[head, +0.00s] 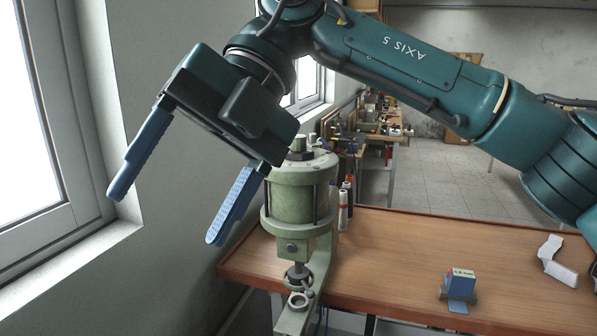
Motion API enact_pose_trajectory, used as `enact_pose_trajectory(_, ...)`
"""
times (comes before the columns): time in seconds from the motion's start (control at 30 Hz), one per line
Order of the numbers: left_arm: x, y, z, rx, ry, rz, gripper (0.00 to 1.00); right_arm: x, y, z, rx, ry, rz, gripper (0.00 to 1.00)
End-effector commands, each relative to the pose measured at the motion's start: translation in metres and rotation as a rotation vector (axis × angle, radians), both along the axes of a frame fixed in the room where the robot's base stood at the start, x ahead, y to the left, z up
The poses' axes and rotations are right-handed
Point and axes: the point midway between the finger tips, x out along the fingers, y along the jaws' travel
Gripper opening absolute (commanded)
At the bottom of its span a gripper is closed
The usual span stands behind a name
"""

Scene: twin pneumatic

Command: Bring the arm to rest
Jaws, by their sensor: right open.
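My right arm comes in from the right and reaches across the upper part of the head view. My right gripper (163,216) has two blue fingers set wide apart, with nothing between them. It is raised in front of the window and wall at the left. One finger hangs just left of a pale green pneumatic press (298,195), overlapping it in the picture; I cannot tell how far apart they are in depth. My left gripper is not in view.
The press stands at the left end of a wooden table (390,260). A small blue and grey block (461,286) and a white bracket-like piece (556,262) lie on the table. Bottles (343,208) stand behind the press. Cluttered benches are at the back. The table's middle is clear.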

Motion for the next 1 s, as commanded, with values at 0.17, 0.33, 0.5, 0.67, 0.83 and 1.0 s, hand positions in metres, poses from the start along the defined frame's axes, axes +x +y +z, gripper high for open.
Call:
enact_pose_trajectory(0.17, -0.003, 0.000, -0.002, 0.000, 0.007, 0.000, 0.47, -0.003, 0.031, -0.021, 0.370, 0.316, 0.017, 0.69)
enact_pose_trajectory(0.33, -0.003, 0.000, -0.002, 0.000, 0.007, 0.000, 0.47, 0.014, 0.041, -0.026, 0.709, 0.588, -0.094, 0.69)
enact_pose_trajectory(0.5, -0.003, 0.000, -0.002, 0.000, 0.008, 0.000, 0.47, 0.055, 0.030, -0.041, 1.005, 0.839, -0.324, 0.69)
enact_pose_trajectory(0.67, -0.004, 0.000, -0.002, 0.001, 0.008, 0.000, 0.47, 0.105, 0.003, -0.083, 1.213, 1.042, -0.643, 0.69)
enact_pose_trajectory(0.83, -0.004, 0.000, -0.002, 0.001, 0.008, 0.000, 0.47, 0.149, -0.039, -0.164, 1.331, 1.211, -1.070, 0.69)
enact_pose_trajectory(1.0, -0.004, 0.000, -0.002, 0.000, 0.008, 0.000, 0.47, 0.162, -0.091, -0.274, 1.315, 1.317, -1.544, 0.69)
